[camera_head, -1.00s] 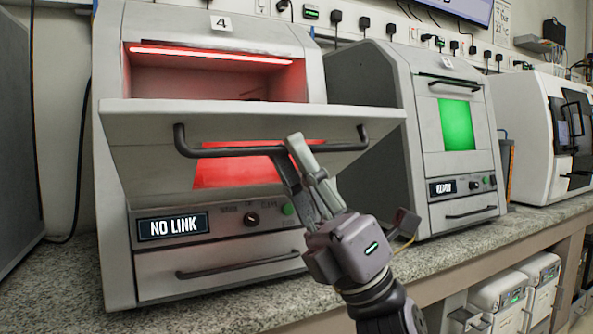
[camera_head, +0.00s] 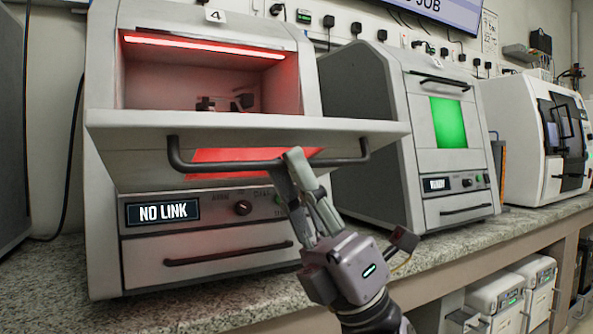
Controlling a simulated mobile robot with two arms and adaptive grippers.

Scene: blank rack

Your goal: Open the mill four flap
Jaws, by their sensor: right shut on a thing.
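The mill marked 4 (camera_head: 102,235) stands at the left of the head view, with a "NO LINK" display on its front. The chamber (camera_head: 205,85) behind shows red-lit, with small dark parts inside. The dark bar handle (camera_head: 215,167) hangs at the flap's front edge. My right gripper (camera_head: 294,160) is shut on this handle, right of its middle. My left gripper is not in view.
A second mill (camera_head: 408,100) with a green window stands to the right, its flap closed. A white machine (camera_head: 525,135) stands farther right. The granite bench (camera_head: 235,310) is clear in front. White boxes (camera_head: 500,295) stand below it.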

